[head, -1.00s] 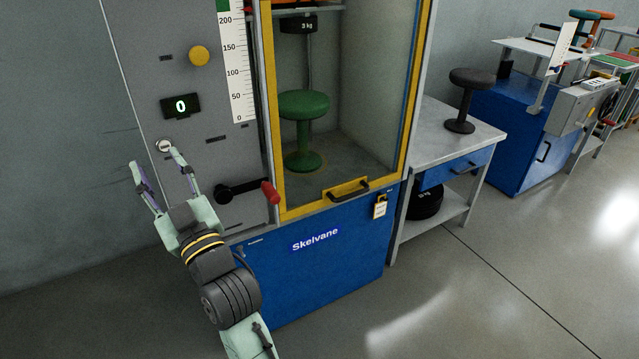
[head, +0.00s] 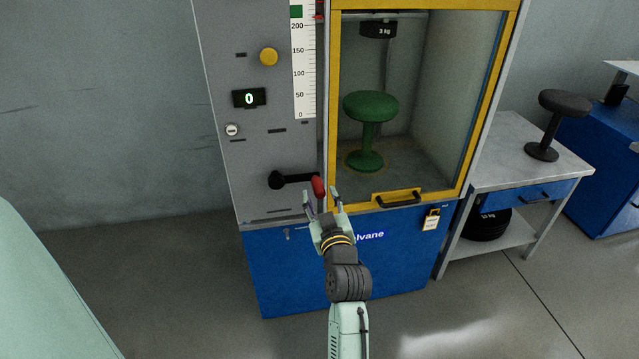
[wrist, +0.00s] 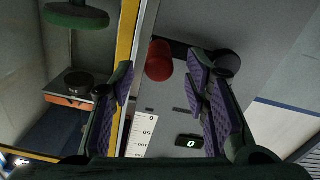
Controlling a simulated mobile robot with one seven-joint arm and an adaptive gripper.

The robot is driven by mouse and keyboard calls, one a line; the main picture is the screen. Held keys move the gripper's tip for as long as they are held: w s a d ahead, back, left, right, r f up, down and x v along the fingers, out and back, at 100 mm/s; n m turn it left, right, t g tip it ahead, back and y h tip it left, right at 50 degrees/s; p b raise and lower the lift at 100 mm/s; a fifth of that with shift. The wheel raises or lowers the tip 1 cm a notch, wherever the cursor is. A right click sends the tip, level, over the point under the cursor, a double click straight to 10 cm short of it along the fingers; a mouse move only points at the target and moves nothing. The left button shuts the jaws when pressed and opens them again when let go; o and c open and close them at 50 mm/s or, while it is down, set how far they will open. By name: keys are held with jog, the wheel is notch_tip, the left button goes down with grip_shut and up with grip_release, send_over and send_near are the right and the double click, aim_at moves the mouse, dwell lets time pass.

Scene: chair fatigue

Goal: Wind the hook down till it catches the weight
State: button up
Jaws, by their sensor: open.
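The crank on the grey panel has a black arm (head: 292,179) with a red handle (head: 318,186) at its right end. My gripper (head: 322,199) is open just below and in front of the red handle. In the wrist view the red handle (wrist: 158,60) shows between the open fingers (wrist: 161,80), with no clear contact. I cannot make out a hook.
The panel carries a display reading 0 (head: 249,98), a yellow button (head: 269,57), a keyed switch (head: 232,130) and a scale (head: 304,70). The cabinet door has a black handle (head: 400,199). A bench (head: 510,150) with a dark stool stands right. Floor is open in front.

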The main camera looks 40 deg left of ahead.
aim_at(318, 187)
jog(key=shift+p+x, duration=0.45)
jog(key=shift+x, duration=1.9)
grip_shut()
